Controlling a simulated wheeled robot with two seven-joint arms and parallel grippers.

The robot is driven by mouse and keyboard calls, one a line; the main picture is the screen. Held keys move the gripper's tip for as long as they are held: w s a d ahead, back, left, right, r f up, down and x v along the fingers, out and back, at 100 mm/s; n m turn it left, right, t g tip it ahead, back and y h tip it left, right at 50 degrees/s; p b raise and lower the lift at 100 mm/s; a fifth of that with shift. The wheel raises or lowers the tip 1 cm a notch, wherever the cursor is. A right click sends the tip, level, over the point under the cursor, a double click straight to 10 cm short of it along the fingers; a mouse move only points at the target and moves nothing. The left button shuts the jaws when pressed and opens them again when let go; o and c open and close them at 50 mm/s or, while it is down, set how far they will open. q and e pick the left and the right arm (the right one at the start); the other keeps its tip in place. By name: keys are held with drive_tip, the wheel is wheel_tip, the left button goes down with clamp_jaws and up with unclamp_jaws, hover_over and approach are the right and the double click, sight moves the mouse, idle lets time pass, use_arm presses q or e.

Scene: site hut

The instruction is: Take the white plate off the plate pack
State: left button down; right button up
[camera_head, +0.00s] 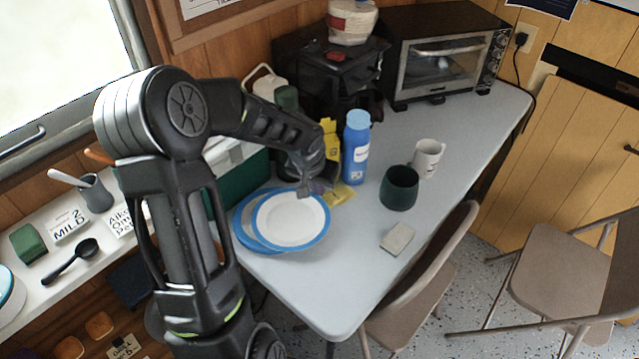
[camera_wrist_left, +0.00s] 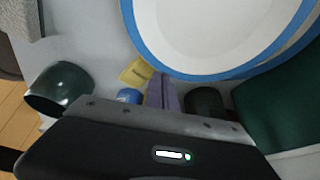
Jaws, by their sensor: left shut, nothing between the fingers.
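The white plate (camera_head: 290,222) has a blue rim and lies at the left end of the grey table. It sits on top of the plate pack (camera_head: 243,228), whose blue-edged plates show at its left side. The white plate also fills the top of the left wrist view (camera_wrist_left: 215,28). My left gripper (camera_head: 304,191) is shut and empty over the far edge of the plate. Its closed fingers also show in the left wrist view (camera_wrist_left: 161,93). I cannot tell whether they touch the plate. My right gripper is not in view.
A dark green cup (camera_head: 399,188), a white mug (camera_head: 428,158) and a grey block (camera_head: 397,239) are to the right. A green box (camera_head: 238,185) stands left.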

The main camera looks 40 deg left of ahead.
use_arm(q)
drive_tip(key=shift+s+d+f+b, duration=0.1)
drive_tip(key=shift+s+d+b, duration=0.15)
drive_tip(key=shift+s+b, duration=0.55)
drive_tip(key=shift+s, duration=0.35)
drive_tip(key=shift+p, duration=0.3)
drive_tip(key=shift+r, duration=0.5)
drive_tip(key=v, duration=0.7)
drive_tip(key=c, duration=2.1)
unclamp_jaws()
drive_tip(key=shift+s, duration=0.1)
drive_tip(key=shift+c, duration=0.2)
